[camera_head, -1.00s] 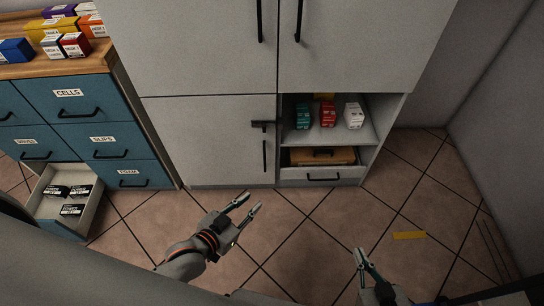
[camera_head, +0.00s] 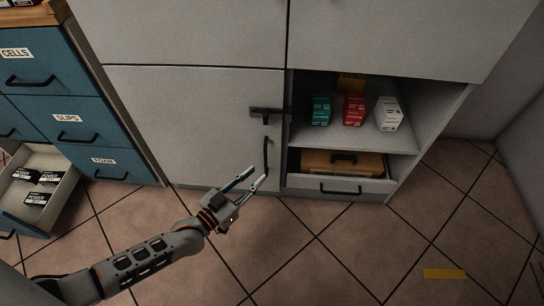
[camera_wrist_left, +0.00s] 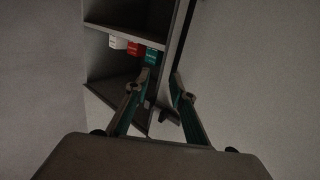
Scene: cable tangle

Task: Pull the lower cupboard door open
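The lower cupboard door (camera_head: 190,130) is a plain grey panel and looks shut. Its thin black upright handle (camera_head: 266,155) is near its right edge, with a dark latch (camera_head: 265,112) above it. My left gripper (camera_head: 258,178) is open and empty, its fingertips close to the handle's lower end; I cannot tell if they touch it. In the left wrist view the open fingers (camera_wrist_left: 163,82) point at the strip between the door (camera_wrist_left: 245,75) and the open shelves. The handle is not clear there. My right gripper is out of view.
Right of the door are open shelves with small boxes (camera_head: 353,108), an orange-brown case (camera_head: 340,163) and a lower drawer front (camera_head: 340,187). A blue drawer unit (camera_head: 68,122) with an open bottom drawer (camera_head: 62,205) stands left.

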